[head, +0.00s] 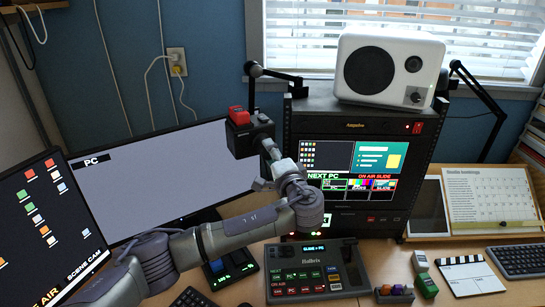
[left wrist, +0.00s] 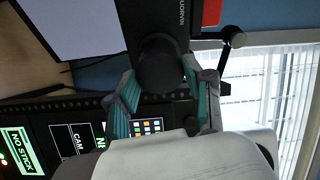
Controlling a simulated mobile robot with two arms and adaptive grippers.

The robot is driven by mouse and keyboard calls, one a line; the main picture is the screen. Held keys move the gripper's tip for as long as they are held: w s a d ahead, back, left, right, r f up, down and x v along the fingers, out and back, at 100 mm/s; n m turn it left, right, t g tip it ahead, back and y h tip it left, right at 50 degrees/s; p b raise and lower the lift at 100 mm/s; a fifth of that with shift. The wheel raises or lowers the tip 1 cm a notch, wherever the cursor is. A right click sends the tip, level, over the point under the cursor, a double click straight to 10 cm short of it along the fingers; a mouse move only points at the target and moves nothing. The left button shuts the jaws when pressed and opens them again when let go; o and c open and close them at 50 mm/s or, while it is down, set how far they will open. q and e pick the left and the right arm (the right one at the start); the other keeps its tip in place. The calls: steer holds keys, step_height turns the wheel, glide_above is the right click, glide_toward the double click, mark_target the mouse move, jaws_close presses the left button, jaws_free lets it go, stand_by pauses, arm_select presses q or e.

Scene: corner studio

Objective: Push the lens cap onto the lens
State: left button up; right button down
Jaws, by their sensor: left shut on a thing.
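The dark camera (head: 248,138) is mounted high in front of the blue wall, with a red block (head: 238,116) on top. In the left wrist view its dark body (left wrist: 172,18) carries pale lettering. My left gripper (head: 271,150) is at the camera's lens side. Its teal-padded fingers stand on either side of a round black piece, the lens cap (left wrist: 160,68), shut on it. The cap is against or just in front of the camera face; the lens is hidden behind it, and I cannot tell whether the cap is seated. My right gripper is not in view.
A rack with screens (head: 345,120) stands close right of the gripper, with a white speaker (head: 390,63) on top. A large monitor (head: 165,165) is at left. A control panel (head: 318,272) lies on the desk below. A black boom arm (head: 275,75) is behind.

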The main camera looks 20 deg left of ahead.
arm_select(q)
steer(key=shift+w, duration=0.1)
steer(key=o, duration=0.3)
steer(key=shift+a, duration=0.1)
steer(key=o, duration=0.6)
steer(key=shift+c, duration=0.2)
steer(key=v, duration=1.2)
